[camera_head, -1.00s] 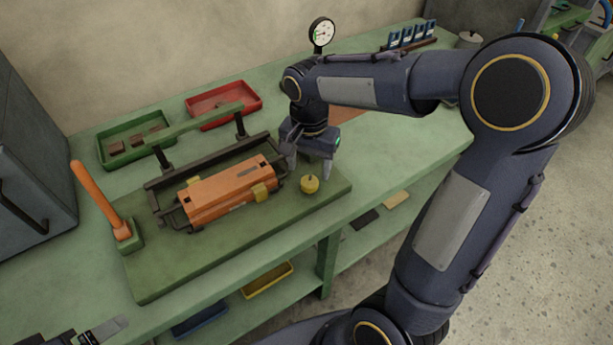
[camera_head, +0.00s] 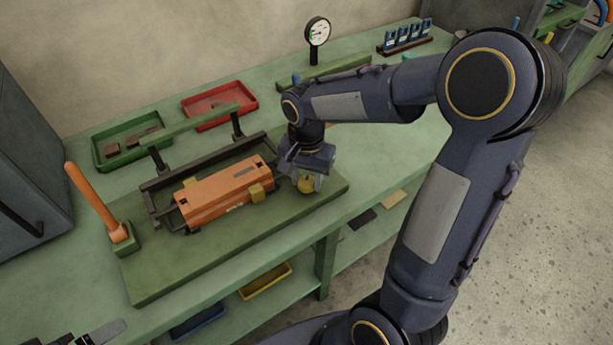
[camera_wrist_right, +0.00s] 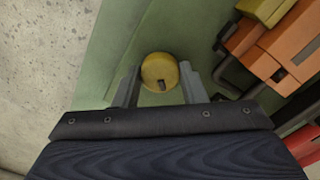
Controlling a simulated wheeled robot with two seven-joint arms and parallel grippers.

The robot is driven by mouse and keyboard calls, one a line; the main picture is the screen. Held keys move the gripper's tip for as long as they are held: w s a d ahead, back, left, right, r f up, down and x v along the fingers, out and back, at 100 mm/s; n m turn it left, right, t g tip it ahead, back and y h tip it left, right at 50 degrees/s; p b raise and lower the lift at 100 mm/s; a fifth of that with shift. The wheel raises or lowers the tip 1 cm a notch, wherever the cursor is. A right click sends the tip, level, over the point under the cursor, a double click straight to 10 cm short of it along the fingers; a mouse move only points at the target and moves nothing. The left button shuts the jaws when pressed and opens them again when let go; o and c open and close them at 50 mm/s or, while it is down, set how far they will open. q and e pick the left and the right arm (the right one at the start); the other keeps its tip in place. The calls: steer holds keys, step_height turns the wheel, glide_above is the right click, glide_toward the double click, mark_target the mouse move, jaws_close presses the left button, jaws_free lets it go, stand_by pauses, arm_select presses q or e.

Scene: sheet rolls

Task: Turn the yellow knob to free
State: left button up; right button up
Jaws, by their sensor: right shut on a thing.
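The yellow knob (camera_head: 306,185) sits on the right end of the green base board (camera_head: 150,285), right of the orange block-shaped unit (camera_head: 222,193). My right gripper (camera_head: 306,181) comes down from above and is shut on the knob. In the right wrist view the round knob (camera_wrist_right: 160,70) lies between the two grey fingers of the right gripper (camera_wrist_right: 158,85). A small dark mark shows on the knob's near side. Part of what looks like my left gripper (camera_head: 95,335) shows at the bottom left; its jaws cannot be made out.
An orange lever (camera_head: 92,199) stands at the board's left end. A dark frame with a green bar (camera_head: 188,125) stands behind the orange unit. Green (camera_head: 100,155) and red trays (camera_head: 250,100), and a dial gauge (camera_head: 317,32), are further back. The board's front is clear.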

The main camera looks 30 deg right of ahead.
steer(key=shift+n, duration=0.4)
steer(key=n, duration=0.3)
steer(key=shift+n+p, duration=0.3)
steer(key=shift+p, duration=0.05)
steer(key=n, duration=0.4)
steer(key=shift+p, duration=0.4)
steer(key=n, duration=0.5)
steer(key=shift+p, duration=0.4)
steer(key=shift+n+p, duration=0.45)
steer(key=shift+n, duration=1.85)
steer(key=o, duration=1)
